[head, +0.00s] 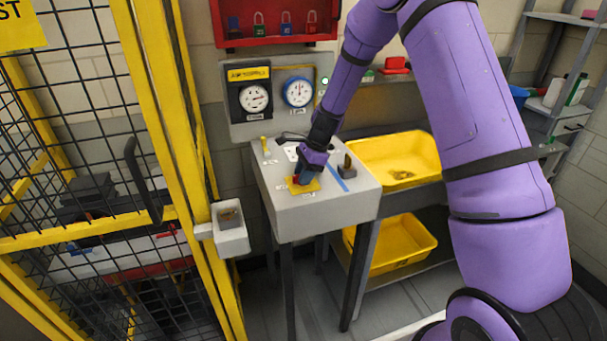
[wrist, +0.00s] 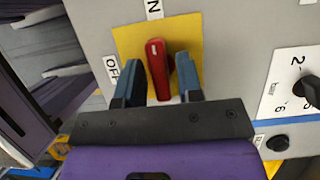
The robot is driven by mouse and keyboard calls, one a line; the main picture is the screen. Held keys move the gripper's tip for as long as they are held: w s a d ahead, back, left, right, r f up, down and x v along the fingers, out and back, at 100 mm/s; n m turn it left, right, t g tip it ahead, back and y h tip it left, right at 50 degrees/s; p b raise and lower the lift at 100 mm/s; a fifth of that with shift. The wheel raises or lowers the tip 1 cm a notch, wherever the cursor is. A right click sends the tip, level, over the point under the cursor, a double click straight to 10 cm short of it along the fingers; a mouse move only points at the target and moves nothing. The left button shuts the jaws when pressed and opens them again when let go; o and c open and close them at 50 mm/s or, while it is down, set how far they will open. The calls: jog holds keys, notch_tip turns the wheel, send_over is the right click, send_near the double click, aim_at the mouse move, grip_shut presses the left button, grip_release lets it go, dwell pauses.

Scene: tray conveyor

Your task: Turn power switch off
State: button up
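The power switch is a red lever handle (wrist: 158,70) on a yellow plate (wrist: 127,42). The label at the plate's top edge, partly cut off, reads as ON, and OFF stands at its left. The lever points up toward the ON label, leaning slightly left. In the head view my gripper (head: 303,176) reaches down onto the yellow plate (head: 306,187) on the sloped grey control box (head: 310,215) and hides most of the lever.
A dark knob (head: 347,170) and a blue stripe lie right of my gripper on the box. Gauges (head: 298,92) hang on the wall behind. Yellow bins (head: 410,150) stand at the right, a yellow mesh fence (head: 175,130) at the left.

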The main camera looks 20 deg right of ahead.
grip_shut()
jog(key=shift+n, duration=0.3)
jog(key=n+g, duration=0.1)
jog(key=n, duration=0.2)
jog(key=n+g, duration=0.1)
jog(key=n, duration=0.2)
jog(key=shift+g+h, duration=0.3)
jog(key=shift+g, duration=0.1)
jog(key=n+h, duration=0.1)
jog(key=n, duration=0.2)
jog(key=n+g, duration=0.1)
jog(key=n, duration=0.2)
jog(key=shift+a+f+h, duration=0.1)
jog(key=shift+a+h, duration=0.05)
jog(key=shift+h, duration=0.25)
jog(key=n+h, duration=0.1)
jog(key=n, duration=0.1)
jog(key=n+h, duration=0.1)
jog(key=n, duration=0.2)
jog(key=shift+g, duration=0.4)
jog(key=shift+f+n, duration=0.1)
jog(key=shift+n, duration=0.2)
jog(key=shift+o, duration=1.3)
grip_release()
